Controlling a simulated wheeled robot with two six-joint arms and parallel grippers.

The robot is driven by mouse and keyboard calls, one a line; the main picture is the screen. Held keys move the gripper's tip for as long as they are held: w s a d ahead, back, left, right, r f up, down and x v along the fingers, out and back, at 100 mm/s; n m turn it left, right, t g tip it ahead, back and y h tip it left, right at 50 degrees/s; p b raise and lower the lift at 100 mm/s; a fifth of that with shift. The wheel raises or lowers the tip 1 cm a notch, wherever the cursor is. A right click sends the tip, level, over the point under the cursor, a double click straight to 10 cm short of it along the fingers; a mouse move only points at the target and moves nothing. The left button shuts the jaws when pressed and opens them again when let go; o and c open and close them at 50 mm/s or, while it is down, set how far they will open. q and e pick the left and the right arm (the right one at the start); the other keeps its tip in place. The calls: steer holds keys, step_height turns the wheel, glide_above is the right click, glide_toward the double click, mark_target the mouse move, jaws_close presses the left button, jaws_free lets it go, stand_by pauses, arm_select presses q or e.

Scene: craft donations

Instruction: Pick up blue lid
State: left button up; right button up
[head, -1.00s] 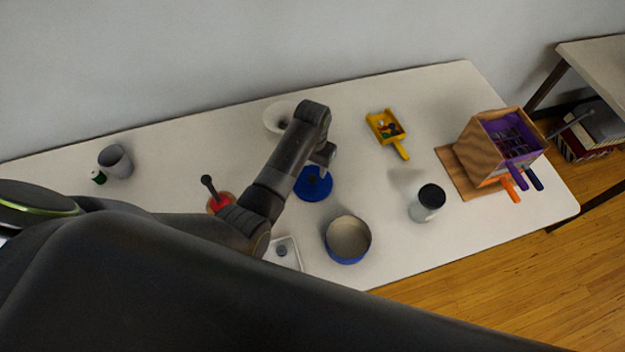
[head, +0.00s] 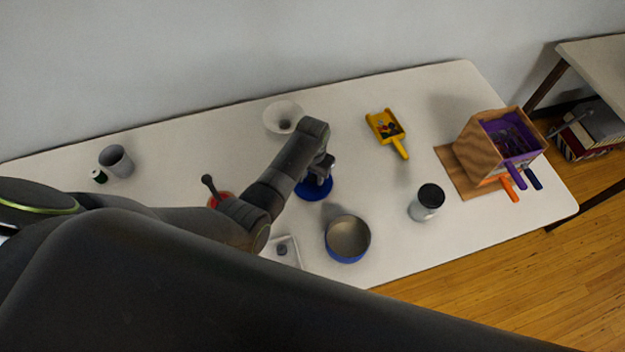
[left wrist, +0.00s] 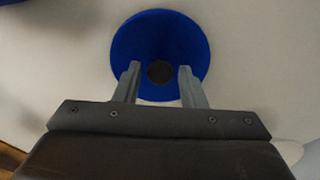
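The blue lid (head: 317,190) is a round blue disc lying on the table, partly covered by my left gripper in the head view. In the left wrist view the lid (left wrist: 160,35) has a dark round knob (left wrist: 160,72) at its middle. My left gripper (left wrist: 158,72) is open, its two fingers on either side of the knob with a gap on each side. In the head view the left gripper (head: 322,178) is over the lid. I cannot tell its exact height. My right gripper is not in view.
A blue pot (head: 347,240) stands just in front of the lid. A white funnel-like bowl (head: 283,114) is behind it, a red-based tool (head: 212,190) to the left. A jar (head: 427,203), yellow scoop (head: 387,132) and wooden box (head: 482,150) stand to the right.

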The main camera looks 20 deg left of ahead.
arm_select(q)
steer(key=c, duration=0.7)
steer(key=shift+r, duration=0.15)
